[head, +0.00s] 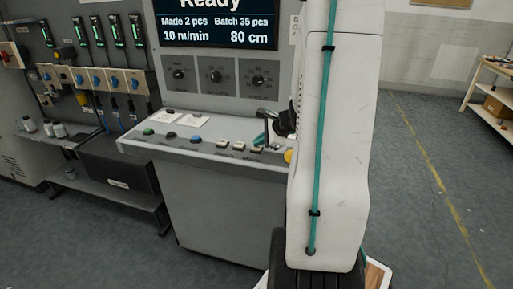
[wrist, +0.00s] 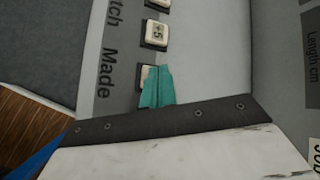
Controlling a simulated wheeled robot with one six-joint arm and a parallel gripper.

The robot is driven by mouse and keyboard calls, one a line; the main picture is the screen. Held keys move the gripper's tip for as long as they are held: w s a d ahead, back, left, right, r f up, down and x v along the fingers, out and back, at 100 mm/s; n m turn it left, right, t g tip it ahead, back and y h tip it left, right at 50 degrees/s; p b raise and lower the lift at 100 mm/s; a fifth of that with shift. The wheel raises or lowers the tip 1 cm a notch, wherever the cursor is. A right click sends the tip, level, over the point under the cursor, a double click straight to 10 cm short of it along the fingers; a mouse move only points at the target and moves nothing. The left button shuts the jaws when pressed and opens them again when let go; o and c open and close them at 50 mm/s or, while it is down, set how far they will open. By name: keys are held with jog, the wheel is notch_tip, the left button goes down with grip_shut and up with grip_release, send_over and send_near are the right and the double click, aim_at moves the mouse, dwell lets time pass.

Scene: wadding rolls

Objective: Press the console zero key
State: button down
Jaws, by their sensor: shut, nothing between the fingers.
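The grey console (head: 205,215) stands in the middle of the head view, with a row of small cream keys on its sloped top. In the wrist view a key marked +5 (wrist: 155,33) shows clearly. Below it, beside the word "Made", is another cream key (wrist: 146,72), mostly covered by my teal fingertips, so its marking cannot be read. My gripper (wrist: 157,86) is shut and empty, over this key; whether it touches the key I cannot tell. In the head view my gripper (head: 262,139) is at the right end of the key row, partly behind my arm.
A green button (head: 148,131), a black one (head: 171,135) and a blue one (head: 196,139) sit left of the keys. A yellow button (head: 288,156) is close right of my gripper. The display (head: 215,25) reads Ready, Made 2 pcs, Batch 35 pcs. Open floor lies right.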

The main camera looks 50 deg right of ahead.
aim_at(260, 147)
jog(key=shift+f, duration=0.2)
dwell(0.5)
jog(key=shift+r, duration=0.85)
jog(key=shift+r, duration=2.5)
